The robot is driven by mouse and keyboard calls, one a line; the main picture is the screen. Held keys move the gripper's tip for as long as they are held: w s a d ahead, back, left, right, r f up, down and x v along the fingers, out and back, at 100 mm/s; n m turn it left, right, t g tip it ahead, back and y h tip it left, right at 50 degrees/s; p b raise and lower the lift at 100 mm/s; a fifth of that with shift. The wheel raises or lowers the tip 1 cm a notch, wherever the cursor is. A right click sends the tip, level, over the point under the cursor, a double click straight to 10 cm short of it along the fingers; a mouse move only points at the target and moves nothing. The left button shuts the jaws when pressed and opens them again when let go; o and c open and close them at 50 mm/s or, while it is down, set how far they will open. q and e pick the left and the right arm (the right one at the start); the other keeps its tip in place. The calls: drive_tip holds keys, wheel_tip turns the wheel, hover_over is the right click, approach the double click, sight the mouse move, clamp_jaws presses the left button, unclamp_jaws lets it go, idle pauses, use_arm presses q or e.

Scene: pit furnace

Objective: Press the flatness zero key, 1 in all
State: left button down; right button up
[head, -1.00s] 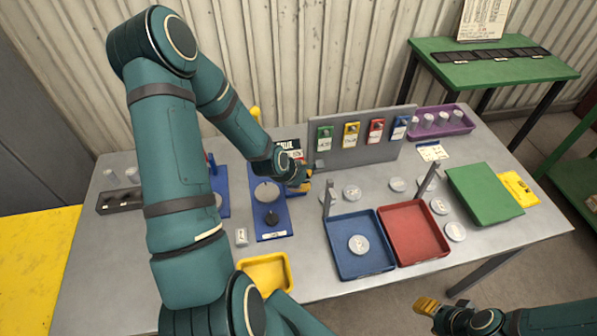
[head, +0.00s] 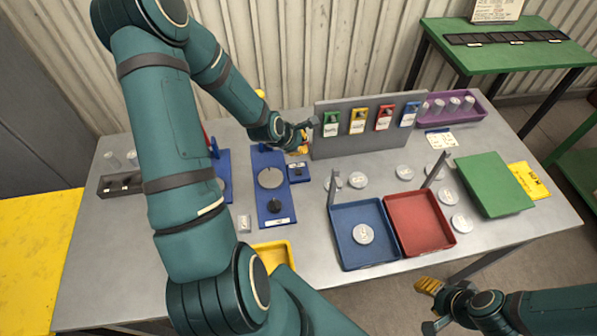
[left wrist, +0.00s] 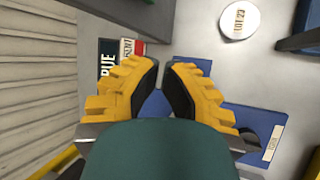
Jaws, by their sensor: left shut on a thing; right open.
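A small blue block with a dark top (head: 299,172), which may carry the flatness zero key, sits on the table beside the blue gauge base (head: 262,212) with its round grey plate (head: 271,178). My left gripper (head: 301,140) is behind and above the block, near the grey panel, apart from it in the picture. In the left wrist view its yellow fingers (left wrist: 165,75) are close together; I cannot make out what they hold. Blue parts show partly behind them, with the key not readable. My right gripper (head: 428,286) is open and empty off the table's front edge.
The grey panel (head: 365,146) with colored tags stands just right of my left gripper. Blue (head: 347,256) and red (head: 437,243) trays lie in front, with several grey discs around. A dark lettered card (left wrist: 108,60) shows in the left wrist view.

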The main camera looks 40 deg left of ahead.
sight(300, 169)
use_arm(q)
wheel_tip(300, 169, down, 8)
drive_tip(key=b, duration=0.6)
drive_tip(key=shift+f, duration=0.1)
idle(1.1)
drive_tip(key=shift+f, duration=0.4)
